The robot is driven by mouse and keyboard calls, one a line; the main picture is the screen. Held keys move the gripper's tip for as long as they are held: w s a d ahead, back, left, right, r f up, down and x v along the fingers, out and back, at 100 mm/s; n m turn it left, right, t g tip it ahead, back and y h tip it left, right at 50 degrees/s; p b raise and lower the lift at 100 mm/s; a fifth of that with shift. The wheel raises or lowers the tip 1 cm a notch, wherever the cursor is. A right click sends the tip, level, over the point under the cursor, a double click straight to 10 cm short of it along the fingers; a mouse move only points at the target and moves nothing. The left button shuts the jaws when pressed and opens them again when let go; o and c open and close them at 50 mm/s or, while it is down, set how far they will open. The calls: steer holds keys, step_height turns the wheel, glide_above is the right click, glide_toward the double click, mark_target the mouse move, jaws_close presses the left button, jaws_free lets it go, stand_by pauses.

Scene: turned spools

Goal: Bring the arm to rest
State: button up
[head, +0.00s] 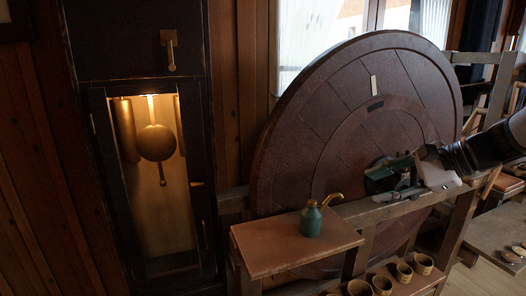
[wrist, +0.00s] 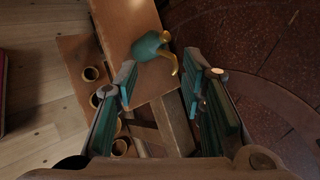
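My gripper (head: 392,176) hangs at the end of my arm, which comes in from the right edge of the head view. It is in front of the large dark wooden wheel (head: 320,130), close above the frame rail. In the wrist view my gripper (wrist: 162,78) has its two green-padded fingers spread wide apart, with nothing held between them. A green oil can with a brass spout (head: 312,220) stands upright on a small wooden shelf (head: 265,248), left of and apart from my gripper. The can also shows beyond the fingertips in the wrist view (wrist: 148,46).
Several small cups (head: 404,272) stand on a lower shelf below the rail. A tall dark clock case with a lit pendulum (head: 157,143) stands at left. The wooden rail (head: 385,211) runs just under my gripper. Open floor (wrist: 45,85) lies left in the wrist view.

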steer(key=s+a+n+g+h, duration=0.2)
steer(key=s+a+n, duration=0.2)
steer(key=s+a, duration=0.25)
steer(key=s+a+f+n+h, duration=0.1)
steer(key=s+n+h, duration=0.5)
steer(key=s+n, duration=0.5)
steer(key=s, duration=0.8)
steer(key=shift+f+n+h, duration=0.3)
steer(key=shift+n, duration=0.1)
